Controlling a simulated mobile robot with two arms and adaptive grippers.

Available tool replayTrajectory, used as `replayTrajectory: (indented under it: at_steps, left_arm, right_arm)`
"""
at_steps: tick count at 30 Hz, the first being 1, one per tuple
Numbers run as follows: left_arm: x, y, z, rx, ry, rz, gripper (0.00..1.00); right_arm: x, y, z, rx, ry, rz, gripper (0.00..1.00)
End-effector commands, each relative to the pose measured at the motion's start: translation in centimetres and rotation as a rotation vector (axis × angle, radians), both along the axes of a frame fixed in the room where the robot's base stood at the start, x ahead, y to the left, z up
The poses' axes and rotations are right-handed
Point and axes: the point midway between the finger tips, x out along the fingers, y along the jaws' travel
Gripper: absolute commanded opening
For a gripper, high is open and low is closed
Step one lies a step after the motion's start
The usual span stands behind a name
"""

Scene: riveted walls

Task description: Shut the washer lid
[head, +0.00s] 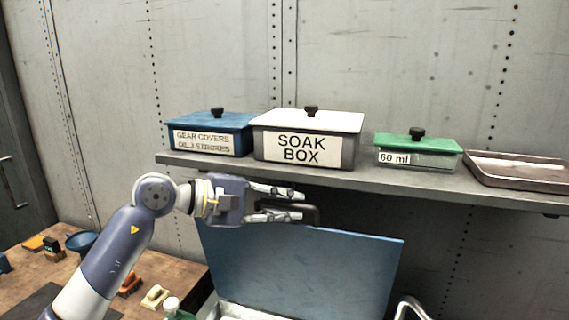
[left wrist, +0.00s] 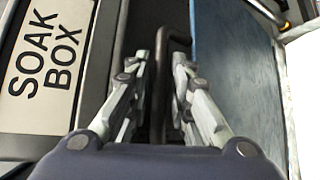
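The washer lid (head: 300,265) is a blue panel standing raised and leaning back below the shelf. Its dark bar handle (head: 316,213) is at the top edge. Part of the pale washer body (head: 235,312) shows at the bottom. My left gripper (head: 297,204) is at the handle with its fingers apart. In the left wrist view, the handle (left wrist: 181,38) runs between the two fingers of the gripper (left wrist: 161,62), and the blue lid (left wrist: 232,75) is to the right. I cannot tell whether a finger touches the handle. My right gripper is not in view.
A shelf (head: 350,180) above the lid holds a blue box (head: 208,120), the soak box (head: 305,122), a green-lidded container (head: 418,143) and a brown tray (head: 520,168). A wooden bench (head: 55,275) with small items is at left. A curved metal pipe (head: 412,304) is at lower right.

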Motion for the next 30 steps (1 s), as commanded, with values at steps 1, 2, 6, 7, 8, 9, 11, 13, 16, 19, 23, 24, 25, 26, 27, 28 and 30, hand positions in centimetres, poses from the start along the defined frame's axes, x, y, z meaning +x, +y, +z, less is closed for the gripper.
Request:
replayTrajectory:
  at_steps: [1, 2, 6, 7, 8, 9, 11, 13, 16, 19, 23, 24, 25, 26, 27, 28, 30]
  left_arm:
    - [0.0, -0.1, 0.0, 0.000, 0.000, 0.000, 0.20]
    - [0.0, -0.1, 0.0, 0.000, 0.000, 0.000, 0.20]
    - [0.0, -0.1, -0.1, 0.000, 0.000, 0.000, 0.20]
    - [0.0, -0.1, -0.1, 0.000, 0.001, 0.000, 0.20]
    - [0.0, -0.1, -0.1, 0.000, 0.001, 0.000, 0.17]
    - [0.0, -0.1, -0.1, 0.000, 0.001, 0.000, 0.08]
    - [0.0, -0.1, -0.1, 0.000, 0.001, 0.000, 0.00]
    - [0.0, -0.1, -0.1, 0.000, 0.001, 0.000, 0.00]
    - [0.0, 0.0, -0.1, 0.000, 0.000, 0.000, 0.00]
    - [-0.3, 0.1, -0.4, -0.001, -0.004, 0.001, 0.00]
    - [-1.2, 0.4, -0.9, -0.005, -0.018, 0.001, 0.00]
    - [-1.5, 0.5, -1.0, -0.006, -0.023, 0.001, 0.00]
    - [-1.7, 0.6, -1.1, -0.007, -0.024, 0.001, 0.00]
    - [-1.9, 0.7, -1.2, -0.008, -0.027, 0.001, 0.00]
    - [-2.2, 0.7, -1.3, -0.008, -0.030, 0.000, 0.00]
    - [-2.5, 0.8, -1.4, -0.009, -0.033, 0.000, 0.00]
    - [-2.9, 1.0, -1.6, -0.010, -0.039, 0.000, 0.00]
  right_arm:
    - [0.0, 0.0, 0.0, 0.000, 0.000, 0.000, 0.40]
    - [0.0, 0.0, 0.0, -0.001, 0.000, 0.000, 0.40]
    - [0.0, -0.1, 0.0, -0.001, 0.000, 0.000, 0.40]
    - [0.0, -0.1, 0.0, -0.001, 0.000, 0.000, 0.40]
    - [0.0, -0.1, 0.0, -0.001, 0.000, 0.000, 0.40]
    - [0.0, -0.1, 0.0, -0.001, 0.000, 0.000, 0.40]
    - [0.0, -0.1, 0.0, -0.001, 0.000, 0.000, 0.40]
    - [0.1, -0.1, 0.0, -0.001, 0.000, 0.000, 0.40]
    - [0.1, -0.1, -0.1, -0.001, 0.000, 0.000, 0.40]
    - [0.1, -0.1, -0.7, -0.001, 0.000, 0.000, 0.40]
    - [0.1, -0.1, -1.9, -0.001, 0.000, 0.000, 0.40]
    - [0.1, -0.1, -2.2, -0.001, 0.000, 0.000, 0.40]
    - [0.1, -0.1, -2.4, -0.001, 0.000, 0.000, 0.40]
    - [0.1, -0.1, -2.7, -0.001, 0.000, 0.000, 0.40]
    - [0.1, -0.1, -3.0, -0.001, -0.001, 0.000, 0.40]
    - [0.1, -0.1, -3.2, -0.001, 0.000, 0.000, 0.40]
    - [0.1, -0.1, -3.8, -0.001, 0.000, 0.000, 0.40]
